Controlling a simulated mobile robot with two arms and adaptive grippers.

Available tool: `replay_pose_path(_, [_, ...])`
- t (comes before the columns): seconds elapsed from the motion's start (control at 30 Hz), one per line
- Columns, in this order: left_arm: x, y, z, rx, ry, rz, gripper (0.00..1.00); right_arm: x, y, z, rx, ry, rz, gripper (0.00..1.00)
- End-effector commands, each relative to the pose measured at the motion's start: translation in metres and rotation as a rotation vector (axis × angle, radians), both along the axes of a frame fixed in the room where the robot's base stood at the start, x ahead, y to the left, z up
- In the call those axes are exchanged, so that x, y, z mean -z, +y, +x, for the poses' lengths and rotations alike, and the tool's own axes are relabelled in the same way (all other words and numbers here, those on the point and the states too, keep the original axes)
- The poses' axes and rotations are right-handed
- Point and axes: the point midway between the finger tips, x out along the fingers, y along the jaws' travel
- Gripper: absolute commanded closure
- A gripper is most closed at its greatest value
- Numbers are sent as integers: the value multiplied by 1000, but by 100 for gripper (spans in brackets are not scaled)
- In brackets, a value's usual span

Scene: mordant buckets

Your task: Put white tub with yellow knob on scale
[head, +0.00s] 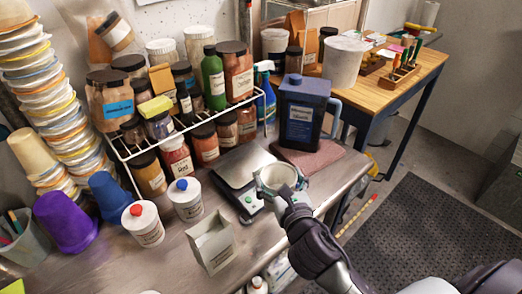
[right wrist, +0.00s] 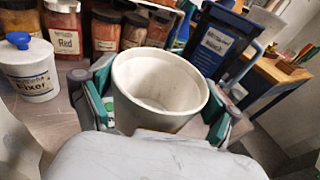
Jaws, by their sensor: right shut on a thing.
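My right gripper (head: 281,186) is shut on a white open-topped tub (head: 276,176), just right of the scale's front. In the right wrist view the tub (right wrist: 158,85) sits between the green-padded fingers, its inside empty and no lid or knob on it. The scale (head: 243,168) has a bare metal plate and a dark front panel; whether the tub touches its edge I cannot tell. A white tub with a red knob (head: 142,224) and one with a blue knob (head: 186,200) stand left of it. I see no yellow knob. My left gripper is not in view.
A wire rack (head: 190,125) of labelled jars stands behind the scale. A beige open box (head: 213,245) stands in front of the scale. Purple and blue cups fill the left.

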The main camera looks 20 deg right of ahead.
Motion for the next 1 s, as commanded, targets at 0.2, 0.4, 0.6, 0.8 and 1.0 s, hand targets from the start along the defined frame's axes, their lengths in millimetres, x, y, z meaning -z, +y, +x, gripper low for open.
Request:
replay_pose_path(0.2, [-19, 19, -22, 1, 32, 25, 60, -57, -26, 81, 82, -2, 20, 50])
replay_pose_path(0.4, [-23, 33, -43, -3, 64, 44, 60, -75, -33, 110, 104, 9, 35, 50])
replay_pose_path(0.6, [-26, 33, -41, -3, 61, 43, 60, -53, -13, 141, 106, 17, 41, 50])
replay_pose_path(0.8, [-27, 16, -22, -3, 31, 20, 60, -26, 12, 179, 105, 14, 39, 50])
replay_pose_path(1.0, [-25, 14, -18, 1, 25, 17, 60, -9, 27, 202, 105, 11, 36, 50])
